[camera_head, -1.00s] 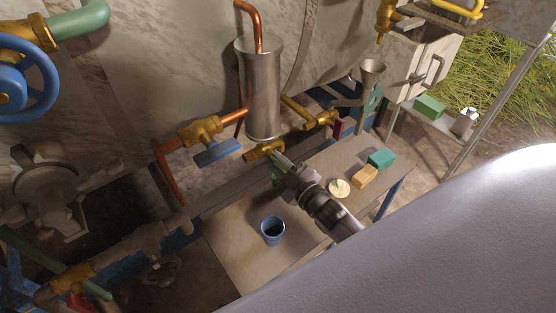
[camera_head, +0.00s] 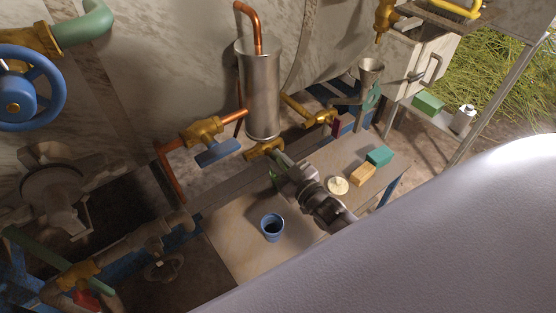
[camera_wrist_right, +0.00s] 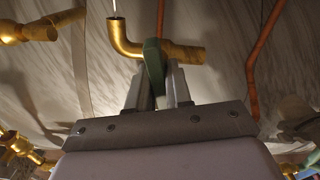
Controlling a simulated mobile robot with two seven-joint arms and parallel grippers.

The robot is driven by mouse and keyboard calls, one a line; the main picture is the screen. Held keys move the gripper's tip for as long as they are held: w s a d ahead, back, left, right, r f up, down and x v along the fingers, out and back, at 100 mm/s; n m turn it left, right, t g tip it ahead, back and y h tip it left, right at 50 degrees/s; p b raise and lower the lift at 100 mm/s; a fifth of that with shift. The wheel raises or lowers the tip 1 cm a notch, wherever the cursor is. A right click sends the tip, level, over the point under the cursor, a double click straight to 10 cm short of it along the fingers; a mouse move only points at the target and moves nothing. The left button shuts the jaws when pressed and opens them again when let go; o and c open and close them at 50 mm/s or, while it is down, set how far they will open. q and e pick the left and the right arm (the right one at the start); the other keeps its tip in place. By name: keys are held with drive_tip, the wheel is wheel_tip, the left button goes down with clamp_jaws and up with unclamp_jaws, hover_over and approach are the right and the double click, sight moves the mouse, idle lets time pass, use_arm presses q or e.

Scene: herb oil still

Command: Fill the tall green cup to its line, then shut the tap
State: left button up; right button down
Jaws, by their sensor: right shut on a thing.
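The brass tap (camera_head: 264,150) sits at the foot of the steel cylinder (camera_head: 262,95). In the right wrist view the tap (camera_wrist_right: 128,40) shows with its curved spout, and a thin pale line, like a stream, leaves the spout's mouth. My right gripper (camera_head: 279,162) is at this tap. In the wrist view its fingers (camera_wrist_right: 157,88) are shut on the tap's green handle (camera_wrist_right: 154,62). A small green patch shows beside the gripper in the head view; I cannot tell whether it is cup or handle. The tall green cup and its line are not clearly visible. My left gripper is out of view.
A blue cup (camera_head: 272,228) stands on the low table (camera_head: 232,240). A round cream piece (camera_head: 338,186), an orange block (camera_head: 362,175) and a teal block (camera_head: 379,156) lie right of my arm. Taps with a blue lever (camera_head: 218,153) and a dark red lever (camera_head: 336,127) flank the cylinder.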

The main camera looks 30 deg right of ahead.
drive_tip(key=c, duration=1.1)
unclamp_jaws()
drive_tip(key=shift+s, duration=0.15)
drive_tip(key=shift+s+d+p, duration=0.15)
drive_tip(key=shift+s, duration=1)
drive_tip(key=shift+s+d+p, duration=0.2)
drive_tip(key=shift+s, duration=0.95)
drive_tip(key=shift+s+d+p, duration=0.15)
drive_tip(key=shift+s, duration=1)
idle(2.9)
